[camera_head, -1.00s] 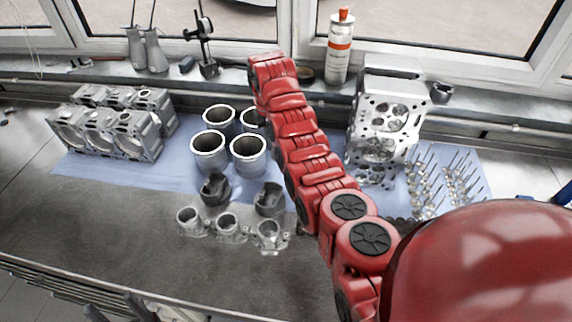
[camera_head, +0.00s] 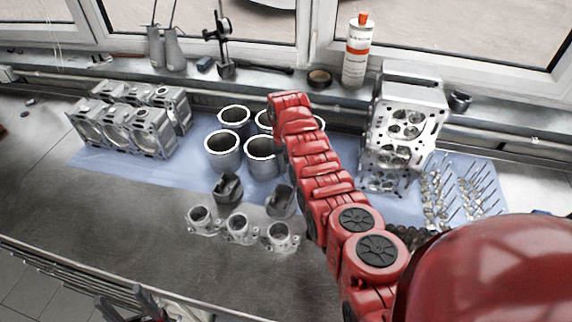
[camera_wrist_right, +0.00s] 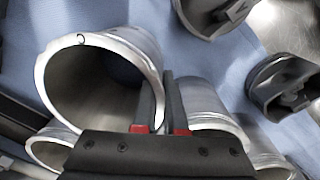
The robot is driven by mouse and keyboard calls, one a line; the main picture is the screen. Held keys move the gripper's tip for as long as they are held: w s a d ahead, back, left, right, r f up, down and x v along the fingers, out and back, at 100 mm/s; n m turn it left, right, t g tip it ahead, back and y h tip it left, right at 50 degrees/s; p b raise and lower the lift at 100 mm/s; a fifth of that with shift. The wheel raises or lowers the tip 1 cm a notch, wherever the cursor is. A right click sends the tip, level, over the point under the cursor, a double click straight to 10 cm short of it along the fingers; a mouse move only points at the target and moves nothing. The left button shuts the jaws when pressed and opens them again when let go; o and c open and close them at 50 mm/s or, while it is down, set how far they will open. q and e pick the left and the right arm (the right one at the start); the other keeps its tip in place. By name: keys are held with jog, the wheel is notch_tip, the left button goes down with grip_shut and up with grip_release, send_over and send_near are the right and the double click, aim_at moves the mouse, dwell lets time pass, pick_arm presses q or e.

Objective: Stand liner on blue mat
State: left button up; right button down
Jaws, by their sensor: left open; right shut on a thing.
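Several grey cylinder liners stand on the blue mat (camera_head: 200,170) in the head view, among them the front left liner (camera_head: 223,150) and the front right liner (camera_head: 262,157). Another liner rim (camera_head: 319,122) shows just right of my right arm. In the wrist view my right gripper (camera_wrist_right: 160,120) is shut on the wall of a liner (camera_wrist_right: 150,45), one finger inside its bore and one outside. Whether its base touches the mat is hidden. In the head view my right arm covers its gripper. My left gripper (camera_head: 130,304) is open and empty at the bottom left edge.
Neighbouring liners (camera_wrist_right: 215,100) crowd the held one. Dark pistons (camera_head: 228,188) and small grey metal parts (camera_head: 240,229) lie in front. Engine blocks (camera_head: 150,132) stand left; a cylinder head (camera_head: 410,105) and valves (camera_head: 455,190) are right. The front left bench (camera_head: 90,215) is clear.

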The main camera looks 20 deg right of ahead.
jog(key=c, duration=1)
grip_release()
jog(key=shift+r, duration=0.15)
jog(key=shift+r+b, duration=0.3)
notch_tip(320, 180, up, 5)
jog(key=shift+a+f+b, duration=0.15)
jog(key=shift+f+b, duration=0.05)
jog(key=shift+b, duration=0.9)
notch_tip(320, 180, up, 6)
jog(key=p, duration=0.4)
jog(key=shift+f, duration=0.1)
jog(key=shift+s+a+r+p, duration=0.1)
jog(key=shift+r+p, duration=0.25)
jog(key=shift+r, duration=0.15)
jog(key=shift+f, duration=0.15)
